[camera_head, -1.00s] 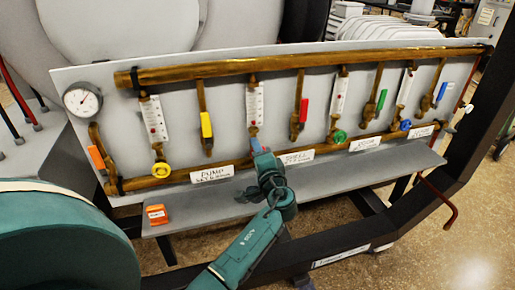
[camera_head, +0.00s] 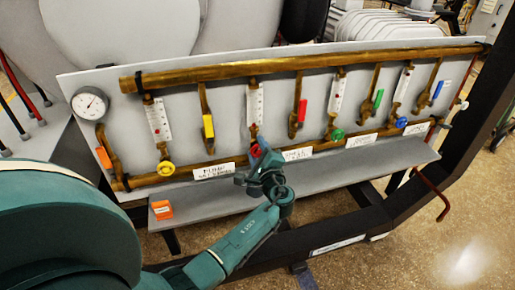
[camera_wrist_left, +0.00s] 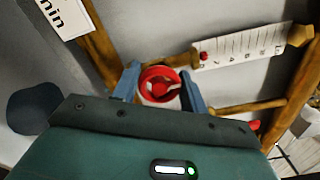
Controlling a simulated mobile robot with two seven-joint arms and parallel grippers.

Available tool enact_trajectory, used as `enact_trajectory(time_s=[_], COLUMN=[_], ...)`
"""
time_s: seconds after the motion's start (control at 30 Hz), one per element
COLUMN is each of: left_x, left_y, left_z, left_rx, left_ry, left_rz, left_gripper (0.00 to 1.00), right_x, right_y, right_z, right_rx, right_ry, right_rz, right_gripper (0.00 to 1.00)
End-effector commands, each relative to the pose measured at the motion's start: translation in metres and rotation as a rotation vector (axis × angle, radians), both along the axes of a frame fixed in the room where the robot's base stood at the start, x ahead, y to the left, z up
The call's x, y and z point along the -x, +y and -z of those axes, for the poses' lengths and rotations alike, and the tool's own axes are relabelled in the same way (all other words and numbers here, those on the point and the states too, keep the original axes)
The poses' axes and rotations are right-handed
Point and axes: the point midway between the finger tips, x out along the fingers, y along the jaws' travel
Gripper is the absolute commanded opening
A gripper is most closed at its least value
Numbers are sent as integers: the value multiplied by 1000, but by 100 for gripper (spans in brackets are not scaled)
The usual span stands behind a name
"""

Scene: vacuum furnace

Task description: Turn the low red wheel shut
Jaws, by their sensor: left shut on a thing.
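The low red wheel (camera_head: 255,151) sits on the lower brass pipe, below a white flow scale, near the middle of the panel. My left gripper (camera_head: 250,162) comes up to it from below and partly hides it. In the left wrist view, the red wheel (camera_wrist_left: 160,84) is between the two blue-grey fingers of my left gripper (camera_wrist_left: 161,90). The gripper is shut on it. My right gripper is not in view.
A yellow wheel (camera_head: 165,168) is to the left, and green (camera_head: 338,135) and blue (camera_head: 401,122) wheels are to the right. A red lever (camera_head: 302,110) hangs nearby. A grey shelf (camera_head: 340,174) runs below, with an orange box (camera_head: 161,210) at its left.

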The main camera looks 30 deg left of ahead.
Motion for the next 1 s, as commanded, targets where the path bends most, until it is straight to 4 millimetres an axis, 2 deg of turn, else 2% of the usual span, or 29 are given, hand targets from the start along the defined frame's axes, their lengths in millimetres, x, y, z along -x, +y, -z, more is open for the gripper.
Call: enact_trajectory(time_s=[0.5,0.53,0.77,1.0], left_x=[-1,-1,0,-1], left_y=[0,0,0,0], left_z=[-2,-2,-1,-2], left_rx=[-15,-15,-13,-11], left_ry=[12,12,11,8], left_rz=[1,1,0,2], left_gripper=[20,46,64,65], right_x=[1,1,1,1], right_y=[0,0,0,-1], right_z=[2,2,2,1], right_rx=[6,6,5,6], right_ry=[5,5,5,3], right_rz=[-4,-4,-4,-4], right_gripper=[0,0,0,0])
